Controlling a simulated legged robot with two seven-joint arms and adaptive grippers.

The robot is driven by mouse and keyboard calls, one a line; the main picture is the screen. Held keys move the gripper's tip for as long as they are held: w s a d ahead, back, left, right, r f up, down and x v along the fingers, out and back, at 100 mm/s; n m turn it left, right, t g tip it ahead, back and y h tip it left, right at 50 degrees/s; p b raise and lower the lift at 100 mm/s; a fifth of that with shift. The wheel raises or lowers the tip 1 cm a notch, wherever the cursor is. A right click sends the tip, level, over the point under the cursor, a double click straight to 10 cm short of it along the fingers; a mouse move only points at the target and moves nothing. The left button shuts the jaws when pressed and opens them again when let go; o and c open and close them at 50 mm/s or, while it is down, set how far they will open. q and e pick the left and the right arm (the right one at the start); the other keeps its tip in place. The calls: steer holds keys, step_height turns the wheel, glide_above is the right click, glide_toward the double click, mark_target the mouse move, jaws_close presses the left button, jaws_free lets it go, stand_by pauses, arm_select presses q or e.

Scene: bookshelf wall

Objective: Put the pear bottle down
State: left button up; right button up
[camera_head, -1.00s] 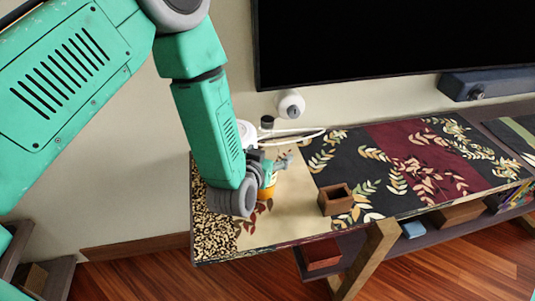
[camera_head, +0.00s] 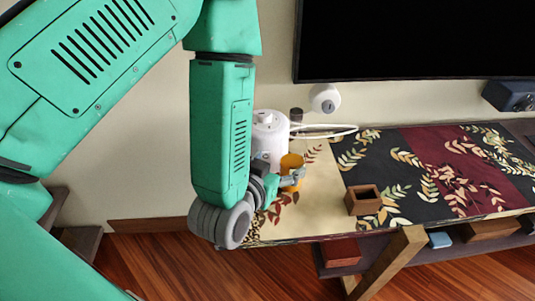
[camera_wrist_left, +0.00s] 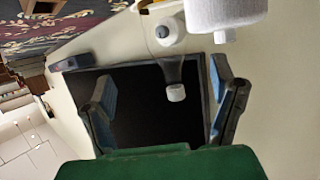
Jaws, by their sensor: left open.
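An orange-yellow object (camera_head: 291,161), possibly the pear bottle, stands near the left of the table (camera_head: 310,222) in the head view. My green left gripper (camera_head: 291,182) is open in front of it and hides its lower part. I cannot tell whether they touch. In the upside-down left wrist view the open fingers (camera_wrist_left: 165,108) stand wide apart. A smoky clear bottle shape with a white cap (camera_wrist_left: 176,92) shows between them. I cannot tell whether it is the same object. My right gripper does not show.
A white canister (camera_head: 268,140) stands behind my left wrist, and a dark cylinder (camera_head: 296,116) stands near the wall. A small open brown box (camera_head: 363,200) is to the right. The black screen (camera_head: 420,40) hangs behind. The patterned table right of the box is clear.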

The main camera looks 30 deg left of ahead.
arm_select(q)
steer(key=s+a+f+g, duration=0.1)
steer(key=s+f+g, duration=0.1)
steer(key=s+f, duration=0.1)
steer(key=s+a+f+g, duration=0.1)
steer(key=s+f+g, duration=0.1)
steer(key=s+f, duration=0.2)
steer(key=s+a+f+g, duration=0.2)
steer(key=s+f+g, duration=0.1)
steer(key=f, duration=0.4)
steer(key=shift+s+a+m+h, duration=0.1)
steer(key=shift+s+m+h, duration=0.15)
steer(key=shift+m+h, duration=0.05)
steer(key=s+a+f+g, duration=0.2)
steer(key=s+g, duration=0.1)
steer(key=s, duration=0.3)
steer(key=s+a+f+g, duration=0.3)
steer(key=s, duration=0.4)
steer(key=shift+f, duration=0.35)
steer(key=shift+w+d+r, duration=0.1)
steer(key=shift+w+d, duration=0.1)
steer(key=shift+d, duration=0.1)
